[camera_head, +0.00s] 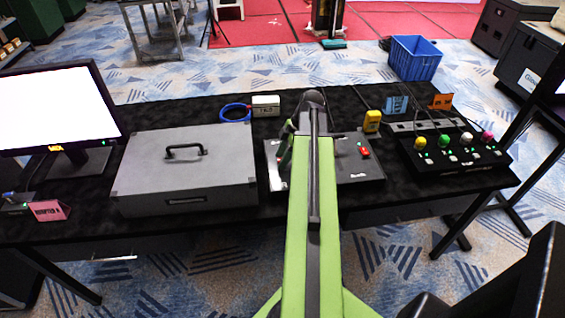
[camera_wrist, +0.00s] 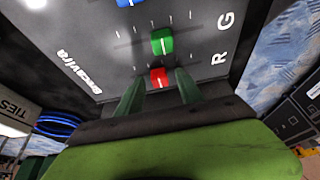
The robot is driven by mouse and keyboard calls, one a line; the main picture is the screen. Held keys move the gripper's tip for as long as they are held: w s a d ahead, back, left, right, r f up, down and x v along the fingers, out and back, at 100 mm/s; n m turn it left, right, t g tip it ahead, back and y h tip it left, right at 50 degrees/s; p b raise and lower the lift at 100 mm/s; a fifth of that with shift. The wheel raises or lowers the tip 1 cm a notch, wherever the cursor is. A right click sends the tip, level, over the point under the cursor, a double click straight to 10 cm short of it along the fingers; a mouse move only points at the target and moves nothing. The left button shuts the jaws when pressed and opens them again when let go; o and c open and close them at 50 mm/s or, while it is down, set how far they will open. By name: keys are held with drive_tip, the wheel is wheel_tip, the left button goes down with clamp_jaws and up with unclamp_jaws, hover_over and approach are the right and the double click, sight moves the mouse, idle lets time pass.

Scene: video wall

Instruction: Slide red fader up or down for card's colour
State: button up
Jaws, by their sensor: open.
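The red fader cap (camera_wrist: 158,77) is on a dark grey panel (camera_wrist: 110,45) in the wrist view, close to the printed R. A green fader cap (camera_wrist: 162,41) and a blue one (camera_wrist: 128,2) stand in line beyond it. My gripper (camera_wrist: 159,78) is open, with one green finger on each side of the red cap; I cannot tell if they touch it. In the head view my arm hides most of the gripper and the caps. Small cards stand on the table: blue (camera_head: 397,104), orange (camera_head: 441,101) and pink (camera_head: 50,210). I cannot tell which one is meant.
A grey case (camera_head: 186,180) lies left of the panel, and a lit monitor (camera_head: 60,105) stands further left. A yellow device (camera_head: 372,121) and a black box with coloured knobs (camera_head: 455,155) are on the right. A blue bin (camera_head: 415,58) stands behind the table.

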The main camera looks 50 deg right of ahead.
clamp_jaws()
idle(1.4)
